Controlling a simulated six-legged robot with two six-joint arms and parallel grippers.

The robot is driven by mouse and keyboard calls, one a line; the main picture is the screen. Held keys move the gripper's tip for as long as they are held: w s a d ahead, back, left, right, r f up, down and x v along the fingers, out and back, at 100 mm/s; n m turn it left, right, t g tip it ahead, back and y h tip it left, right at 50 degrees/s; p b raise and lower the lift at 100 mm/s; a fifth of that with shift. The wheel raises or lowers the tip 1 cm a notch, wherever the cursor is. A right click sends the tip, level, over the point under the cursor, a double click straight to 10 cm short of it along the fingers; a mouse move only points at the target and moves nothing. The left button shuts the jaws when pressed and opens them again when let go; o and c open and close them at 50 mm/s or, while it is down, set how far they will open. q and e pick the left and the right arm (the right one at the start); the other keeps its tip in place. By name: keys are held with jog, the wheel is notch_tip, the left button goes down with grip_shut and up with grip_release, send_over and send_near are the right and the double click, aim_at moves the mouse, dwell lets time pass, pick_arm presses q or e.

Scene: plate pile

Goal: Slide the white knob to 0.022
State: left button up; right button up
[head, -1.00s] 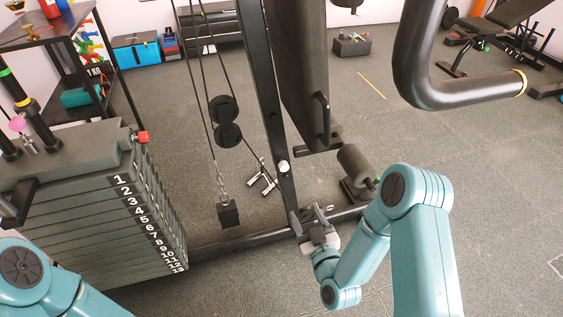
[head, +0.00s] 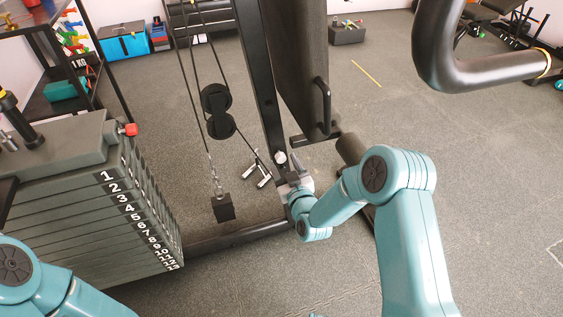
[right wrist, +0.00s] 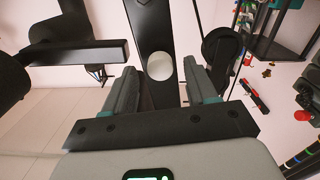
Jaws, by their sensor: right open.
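The white knob (head: 280,157) sits on the front of the black upright post (head: 260,85) of the gym machine. In the right wrist view the round white knob (right wrist: 160,66) shows between and beyond the two fingers. My right gripper (head: 287,168) is just below the knob in the head view, its fingers pointing up toward it. In the right wrist view the right gripper (right wrist: 162,85) is open, with a finger on each side and nothing held. Whether a finger touches the knob I cannot tell. My left gripper is out of view; only its arm shows at lower left.
A numbered weight stack (head: 95,205) stands at left. A black pulley (head: 218,110) and a hanging block (head: 223,207) are left of the post. A padded backrest (head: 297,70) is close on its right. A thick curved bar (head: 480,70) hangs at upper right.

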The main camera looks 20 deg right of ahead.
jog(key=shift+w, duration=1.25)
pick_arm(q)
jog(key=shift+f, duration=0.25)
pick_arm(e)
grip_shut()
